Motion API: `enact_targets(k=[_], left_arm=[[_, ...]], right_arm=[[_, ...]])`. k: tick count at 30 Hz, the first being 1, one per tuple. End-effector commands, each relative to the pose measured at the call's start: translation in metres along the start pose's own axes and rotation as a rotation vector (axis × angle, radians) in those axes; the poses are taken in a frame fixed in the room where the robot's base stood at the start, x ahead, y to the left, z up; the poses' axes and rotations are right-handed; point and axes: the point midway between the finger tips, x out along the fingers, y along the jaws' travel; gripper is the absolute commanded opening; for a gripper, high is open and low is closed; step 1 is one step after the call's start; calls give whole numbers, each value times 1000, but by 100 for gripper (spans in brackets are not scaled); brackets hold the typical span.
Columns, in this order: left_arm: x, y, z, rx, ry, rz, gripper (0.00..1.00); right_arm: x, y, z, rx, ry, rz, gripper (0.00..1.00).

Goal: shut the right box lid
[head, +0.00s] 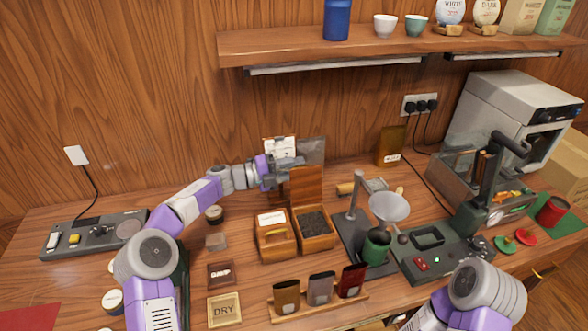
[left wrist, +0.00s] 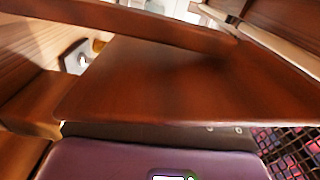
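The right box (head: 314,240) is a wooden box on the table, open, with dark loose tea inside. Its wooden lid (head: 307,187) stands raised at the box's back edge. My left gripper (head: 290,164) is at the top of this lid, at its upper left; I cannot tell whether it touches. Its fingers are too small to show whether they are open. In the left wrist view a broad reddish-brown wooden panel (left wrist: 150,80) fills the middle, very close. My right gripper is out of view.
A rack with several packets (head: 320,289) stands in front of the boxes. A stand with a funnel (head: 389,206) is close on the right. A clipboard (head: 279,148) and a grey panel (head: 312,150) are behind. The shelf (head: 400,45) overhangs the back.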

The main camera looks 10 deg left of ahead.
Motion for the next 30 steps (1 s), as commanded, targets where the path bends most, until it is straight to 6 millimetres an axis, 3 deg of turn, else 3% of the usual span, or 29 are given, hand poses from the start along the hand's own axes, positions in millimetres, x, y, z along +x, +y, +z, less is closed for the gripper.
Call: enact_targets(k=[5,12,23,30], left_arm=[[0,0,0,0,0,0,35],[0,0,0,0,0,0,0],[0,2,0,1,1,3,0],[-1,2,-6,60,1,5,0]], right_arm=[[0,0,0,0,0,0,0],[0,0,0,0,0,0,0],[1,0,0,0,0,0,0],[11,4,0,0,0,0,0]])
